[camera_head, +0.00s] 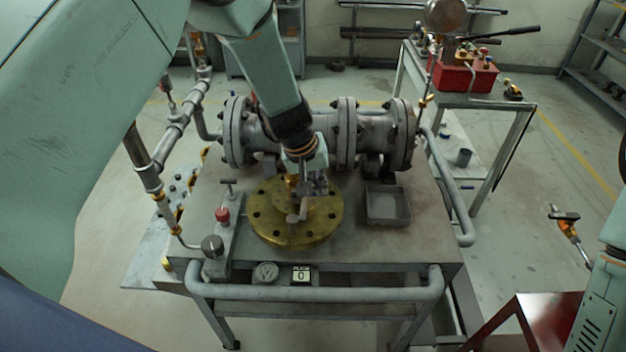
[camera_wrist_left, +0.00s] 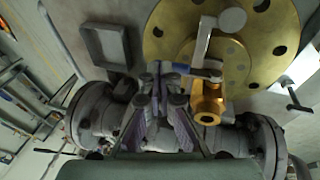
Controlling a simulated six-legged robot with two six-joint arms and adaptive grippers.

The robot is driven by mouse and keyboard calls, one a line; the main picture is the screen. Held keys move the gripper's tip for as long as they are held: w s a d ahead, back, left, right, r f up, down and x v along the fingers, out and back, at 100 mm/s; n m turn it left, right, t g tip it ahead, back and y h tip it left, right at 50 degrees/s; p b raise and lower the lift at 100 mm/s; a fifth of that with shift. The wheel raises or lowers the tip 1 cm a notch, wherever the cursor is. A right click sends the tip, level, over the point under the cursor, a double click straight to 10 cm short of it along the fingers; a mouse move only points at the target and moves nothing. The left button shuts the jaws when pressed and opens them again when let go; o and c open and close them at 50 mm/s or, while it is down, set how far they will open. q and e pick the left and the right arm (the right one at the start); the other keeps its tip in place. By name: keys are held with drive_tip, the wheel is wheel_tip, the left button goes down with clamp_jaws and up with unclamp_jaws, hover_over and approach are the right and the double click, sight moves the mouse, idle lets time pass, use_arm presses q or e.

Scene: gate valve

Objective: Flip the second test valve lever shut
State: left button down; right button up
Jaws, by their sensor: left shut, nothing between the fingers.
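A round brass flange (camera_head: 268,222) lies flat on the bench, with a grey lever (camera_head: 296,217) over its middle. My left gripper (camera_head: 312,186) reaches down from above at the flange's far side, close to the lever. In the left wrist view the gripper (camera_wrist_left: 166,72) is shut and empty. Its tips are beside a grey lever piece near the brass valve body (camera_wrist_left: 208,102), at the edge of the brass flange (camera_wrist_left: 275,32). Whether they touch the lever is unclear. A second grey handle part (camera_wrist_left: 203,38) stretches across the flange. My right gripper is not seen.
A large grey flanged pipe (camera_head: 375,135) lies behind the brass flange. A small open tray (camera_head: 388,222) sits to its right. A red knob (camera_head: 222,214), black knob (camera_head: 212,246) and gauge (camera_head: 265,272) are at front left. A rail (camera_head: 320,293) runs along the front edge.

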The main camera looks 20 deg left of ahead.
use_arm(q)
drive_tip(key=shift+r+p, duration=0.7)
drive_tip(key=shift+r, duration=0.2)
